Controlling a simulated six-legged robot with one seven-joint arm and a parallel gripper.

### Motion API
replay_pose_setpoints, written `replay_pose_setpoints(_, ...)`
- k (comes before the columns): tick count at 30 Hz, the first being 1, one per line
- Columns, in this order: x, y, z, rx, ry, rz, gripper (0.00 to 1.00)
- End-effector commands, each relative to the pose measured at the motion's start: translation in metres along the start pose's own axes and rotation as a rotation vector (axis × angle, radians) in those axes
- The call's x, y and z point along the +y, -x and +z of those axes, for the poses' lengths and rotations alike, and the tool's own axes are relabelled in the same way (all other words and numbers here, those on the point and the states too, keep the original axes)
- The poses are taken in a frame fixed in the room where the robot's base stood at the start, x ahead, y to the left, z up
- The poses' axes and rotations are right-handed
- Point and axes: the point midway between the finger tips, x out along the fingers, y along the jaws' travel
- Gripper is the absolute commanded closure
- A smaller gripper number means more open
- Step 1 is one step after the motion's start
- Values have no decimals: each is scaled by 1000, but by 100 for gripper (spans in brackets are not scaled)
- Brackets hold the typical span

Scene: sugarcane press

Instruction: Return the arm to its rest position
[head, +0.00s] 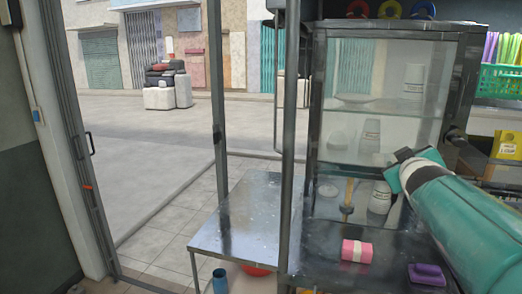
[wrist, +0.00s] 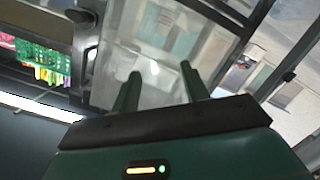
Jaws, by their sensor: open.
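My teal arm (head: 455,215) reaches in from the lower right in the head view, in front of the glass cabinet (head: 318,95). In the wrist view my gripper (wrist: 161,84) shows two green fingers, spread apart with nothing between them. Beyond them is the glass of a cabinet (wrist: 150,40), seen tilted. My fingertips cannot be made out clearly in the head view.
Below the cabinet, a pink roll (head: 356,251) and a purple block (head: 427,274) lie on a dark metal counter. A bare steel table (head: 235,225) stands left of it. A green basket (head: 500,80) is at the right, also in the wrist view (wrist: 42,60). A metal post (head: 290,140) rises beside the table.

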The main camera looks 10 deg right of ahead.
Motion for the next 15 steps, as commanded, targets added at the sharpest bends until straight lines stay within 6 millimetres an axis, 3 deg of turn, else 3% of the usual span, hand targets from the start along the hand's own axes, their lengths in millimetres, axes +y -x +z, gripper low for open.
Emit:
replay_pose_setpoints(1,-32,19,-1,-41,-54,-59,55)
replay_pose_setpoints(6,-128,83,19,-231,-190,-261,55)
replay_pose_setpoints(12,-224,175,54,-457,-256,-504,55)
replay_pose_setpoints(15,-259,221,73,-561,-259,-611,55)
